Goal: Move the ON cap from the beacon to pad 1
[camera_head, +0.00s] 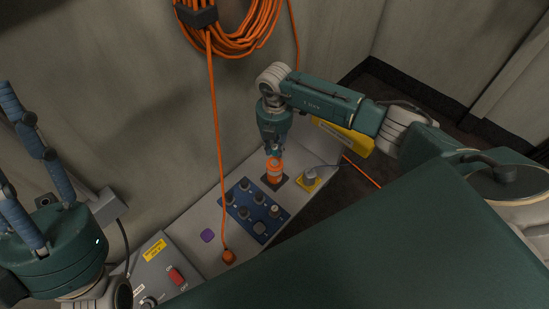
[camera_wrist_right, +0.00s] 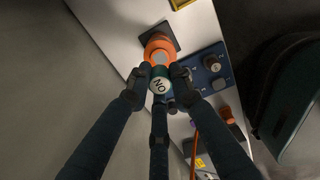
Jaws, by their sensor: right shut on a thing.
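The ON cap (camera_wrist_right: 160,85) has a pale round face lettered ON and a dark teal side. My right gripper (camera_wrist_right: 157,82) is shut on it, with fingers around its sides. The orange beacon (camera_wrist_right: 157,47) is right behind the cap in the wrist view; whether they touch cannot be told. In the head view the beacon (camera_head: 273,170) stands on a dark square base, with my right gripper (camera_head: 273,150) directly above it. The blue panel (camera_head: 235,213) has several pads with dark knobs. My left gripper (camera_head: 25,150) is partly cut off at the left.
A yellow pad with a grey plug (camera_head: 310,178) is right of the beacon. An orange cable runs down to an orange plug (camera_head: 228,256). A purple pad (camera_head: 208,236) lies left of the blue panel. A grey box with a red switch (camera_head: 177,276) stands at the front.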

